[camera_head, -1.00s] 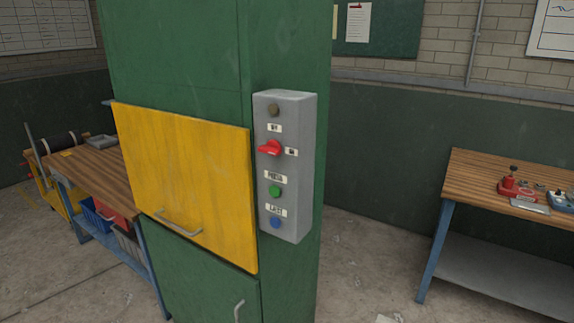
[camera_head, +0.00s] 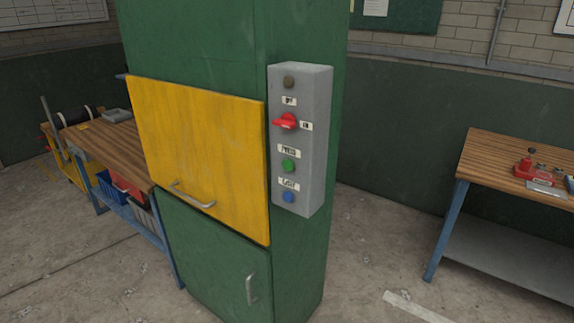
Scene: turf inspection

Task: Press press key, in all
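A grey control box (camera_head: 314,140) is fixed to the side of a green cabinet (camera_head: 195,40). It carries a green round button (camera_head: 287,166) just under a label that seems to read PRESS (camera_head: 288,149). Above it is a red rotary switch (camera_head: 286,122) with small labels above and to its right. Below the green button is a blue button (camera_head: 289,197) under a label that seems to read LAST (camera_head: 289,184). A dark round lamp or knob (camera_head: 289,82) sits at the top of the box. Neither of my grippers is in view.
A yellow panel with a handle (camera_head: 200,150) stands out on the cabinet front. A wooden workbench (camera_head: 105,150) stands at the left, with bins below. Another bench (camera_head: 500,160) with red tools stands at the right. The floor between cabinet and right bench is mostly clear.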

